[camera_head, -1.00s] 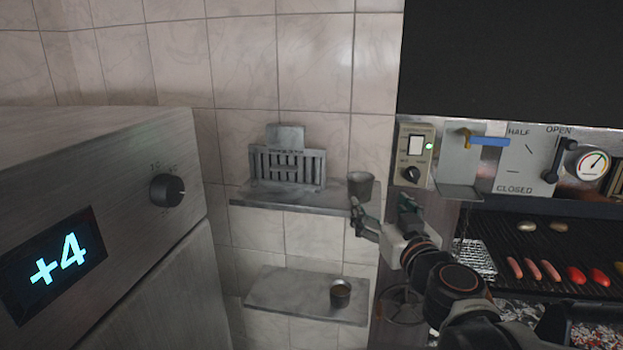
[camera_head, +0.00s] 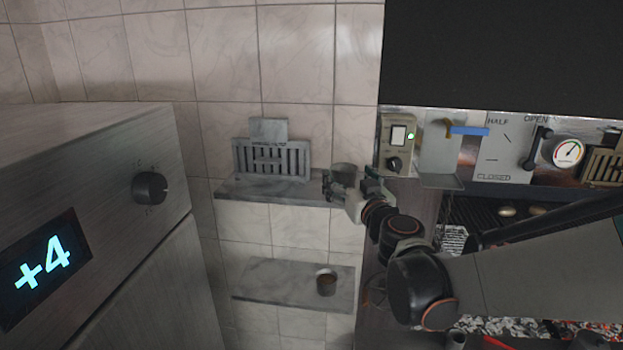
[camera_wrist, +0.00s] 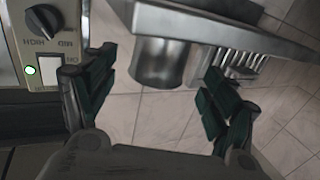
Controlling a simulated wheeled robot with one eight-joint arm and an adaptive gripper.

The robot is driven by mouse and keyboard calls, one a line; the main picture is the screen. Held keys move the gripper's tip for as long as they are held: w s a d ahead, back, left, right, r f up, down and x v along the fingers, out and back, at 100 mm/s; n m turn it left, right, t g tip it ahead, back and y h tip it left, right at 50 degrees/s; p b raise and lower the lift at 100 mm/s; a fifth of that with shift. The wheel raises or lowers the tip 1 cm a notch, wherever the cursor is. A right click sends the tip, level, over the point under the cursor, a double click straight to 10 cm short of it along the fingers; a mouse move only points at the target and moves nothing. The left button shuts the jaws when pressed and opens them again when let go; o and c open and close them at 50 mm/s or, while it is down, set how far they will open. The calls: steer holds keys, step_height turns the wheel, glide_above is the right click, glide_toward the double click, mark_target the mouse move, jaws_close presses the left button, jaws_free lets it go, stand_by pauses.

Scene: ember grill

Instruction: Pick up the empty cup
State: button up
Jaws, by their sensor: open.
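A grey metal cup (camera_head: 343,170) stands at the right end of the upper shelf; its inside cannot be made out now. A second cup (camera_head: 326,284), with something brown in it, stands on the lower shelf. My gripper (camera_head: 352,187) is in front of the upper cup and hides its lower part. In the wrist view the upper cup (camera_wrist: 158,62) appears between the two dark green finger pads, beyond the tips. My gripper (camera_wrist: 155,92) is open and empty, with a finger on either side and no visible contact.
A slotted metal rack (camera_head: 270,158) stands on the upper shelf (camera_head: 235,190), left of the cup. A control box (camera_head: 397,145) with a green light is close on the right, also near a finger in the wrist view. A large steel cabinet (camera_head: 90,150) fills the left.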

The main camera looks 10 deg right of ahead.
mark_target(340, 166)
steer(key=shift+w+r+p, duration=0.2)
steer(key=shift+w+p, duration=0.35)
steer(key=shift+w, duration=1.6)
steer(key=c, duration=1.2)
